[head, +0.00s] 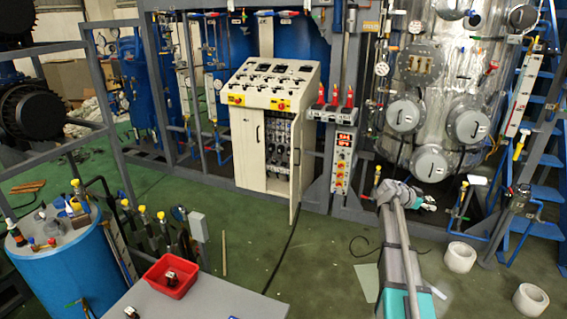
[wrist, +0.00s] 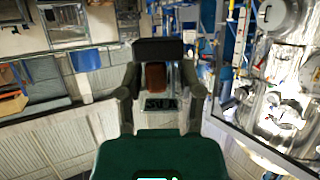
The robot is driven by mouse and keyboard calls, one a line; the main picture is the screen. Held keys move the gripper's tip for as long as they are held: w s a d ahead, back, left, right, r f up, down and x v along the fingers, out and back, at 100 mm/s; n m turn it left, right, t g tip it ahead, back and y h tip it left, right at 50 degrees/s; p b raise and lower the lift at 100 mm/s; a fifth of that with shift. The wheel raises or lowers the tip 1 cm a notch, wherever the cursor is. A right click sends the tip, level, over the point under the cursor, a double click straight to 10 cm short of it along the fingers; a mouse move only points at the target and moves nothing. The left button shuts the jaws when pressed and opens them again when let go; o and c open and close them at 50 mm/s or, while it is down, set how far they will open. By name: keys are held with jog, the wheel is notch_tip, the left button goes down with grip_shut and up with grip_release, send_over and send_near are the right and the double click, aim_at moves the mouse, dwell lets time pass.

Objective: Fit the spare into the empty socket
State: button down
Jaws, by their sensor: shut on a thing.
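My gripper (wrist: 158,84) is shut on a small brown block, the held spare (wrist: 156,77), which sits between the two dark fingers in the wrist view. In the head view my gripper (head: 427,203) is small, to the right of the cabinet and apart from it; the spare cannot be made out there. The cream control cabinet (head: 250,150) has its right door (head: 304,170) swung open. Inside are rows of small dark and pale parts (head: 279,135). I cannot tell which place among them is an empty socket.
A red tray (head: 169,275) with a dark brown part (head: 171,278) stands on the grey table (head: 215,300) at the front. Another small part (head: 131,313) lies on that table. Green floor is clear before the cabinet, apart from a black cable (head: 284,250). White rolls (head: 459,257) lie right.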

aim_at(429, 198)
jog(key=shift+r+p, duration=1.1)
jog(key=shift+r, duration=0.55)
